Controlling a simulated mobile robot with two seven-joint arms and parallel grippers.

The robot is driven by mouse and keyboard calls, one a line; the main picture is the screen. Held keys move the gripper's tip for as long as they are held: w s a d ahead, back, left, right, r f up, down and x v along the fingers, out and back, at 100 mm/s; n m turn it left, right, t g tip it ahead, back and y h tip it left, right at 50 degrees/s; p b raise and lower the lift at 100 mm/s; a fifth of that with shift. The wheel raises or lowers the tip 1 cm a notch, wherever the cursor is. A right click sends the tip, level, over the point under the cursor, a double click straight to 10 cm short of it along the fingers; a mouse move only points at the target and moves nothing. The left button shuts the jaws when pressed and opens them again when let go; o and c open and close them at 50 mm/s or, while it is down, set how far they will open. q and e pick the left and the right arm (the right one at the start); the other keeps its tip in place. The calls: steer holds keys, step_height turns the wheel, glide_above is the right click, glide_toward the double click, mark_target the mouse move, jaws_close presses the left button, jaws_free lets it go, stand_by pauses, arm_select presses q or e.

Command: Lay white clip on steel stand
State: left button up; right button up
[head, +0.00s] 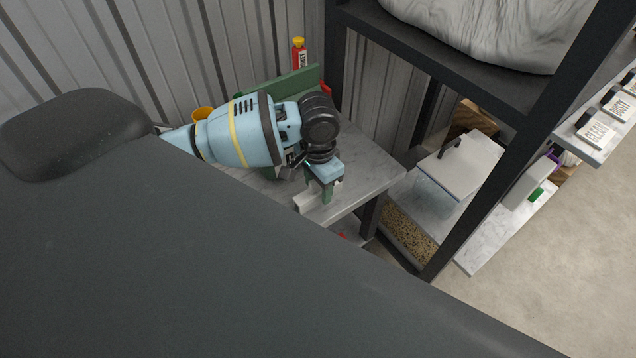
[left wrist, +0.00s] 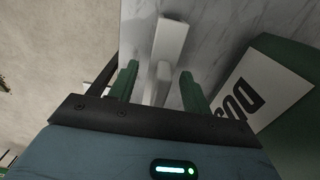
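My left gripper (head: 327,194) points down over the front end of a marble-topped table (head: 368,172). In the left wrist view its two green fingers (left wrist: 158,86) stand apart, with clear gaps on both sides of a white piece, probably the white clip (left wrist: 171,40). Part of this piece reaches back between the fingers; I cannot tell whether it touches them. In the head view a white piece (head: 307,201) shows beside the fingers at the table edge, partly hidden by the gripper. I cannot make out a steel stand. My right gripper is not in view.
A green panel (head: 303,79) and a red bottle (head: 299,54) stand behind my arm, with a yellow cup (head: 203,113) near. A green item with a lettered white label (left wrist: 262,88) lies close by the fingers. A dark shelf post (head: 487,172) rises to the right.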

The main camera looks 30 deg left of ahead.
arm_select(q)
step_height(320, 180, up, 12)
steer(key=shift+r, duration=0.2)
stand_by(0.5)
